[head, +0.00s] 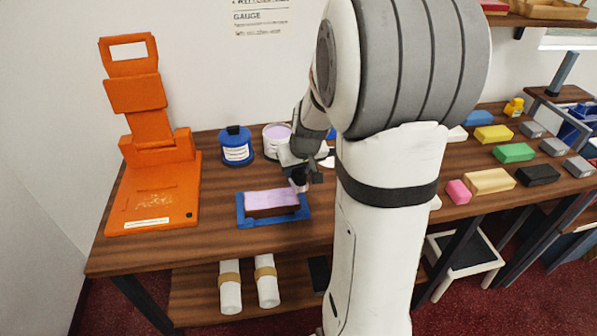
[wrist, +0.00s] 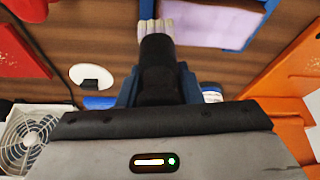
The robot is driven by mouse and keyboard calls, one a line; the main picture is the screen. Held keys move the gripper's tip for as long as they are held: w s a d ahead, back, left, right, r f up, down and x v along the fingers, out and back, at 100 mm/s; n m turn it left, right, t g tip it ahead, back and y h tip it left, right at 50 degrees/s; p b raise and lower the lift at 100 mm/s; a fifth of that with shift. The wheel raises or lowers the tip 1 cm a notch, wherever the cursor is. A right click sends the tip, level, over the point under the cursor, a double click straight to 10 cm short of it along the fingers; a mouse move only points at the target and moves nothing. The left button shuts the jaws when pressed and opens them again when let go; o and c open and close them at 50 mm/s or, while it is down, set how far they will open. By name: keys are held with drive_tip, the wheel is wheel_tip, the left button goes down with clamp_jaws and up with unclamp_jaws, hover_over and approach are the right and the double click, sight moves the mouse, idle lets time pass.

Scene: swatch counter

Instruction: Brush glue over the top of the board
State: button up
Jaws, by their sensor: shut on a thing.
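The board (head: 272,211) lies in a shallow blue tray (head: 247,222) on the counter. Its side is dark brown and its visible top is pale lilac. In the wrist view the lilac top (wrist: 212,22) shows at the upper edge, partly cut off. My gripper (head: 303,181) is at the right end of the board. It is shut on a brush with a dark handle (wrist: 158,70) and pale bristles (wrist: 157,30). A white pot (head: 277,153) with lilac contents stands behind the board.
A blue labelled container (head: 236,146) stands left of the pot. A tall orange device (head: 150,185) fills the counter's left end. Several coloured blocks (head: 514,153) lie at the right, beyond my arm. Bare counter (head: 220,180) shows left of the tray. White rolls (head: 266,284) lie below.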

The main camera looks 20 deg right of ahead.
drive_tip(key=shift+r+p, duration=0.9)
drive_tip(key=shift+r, duration=0.85)
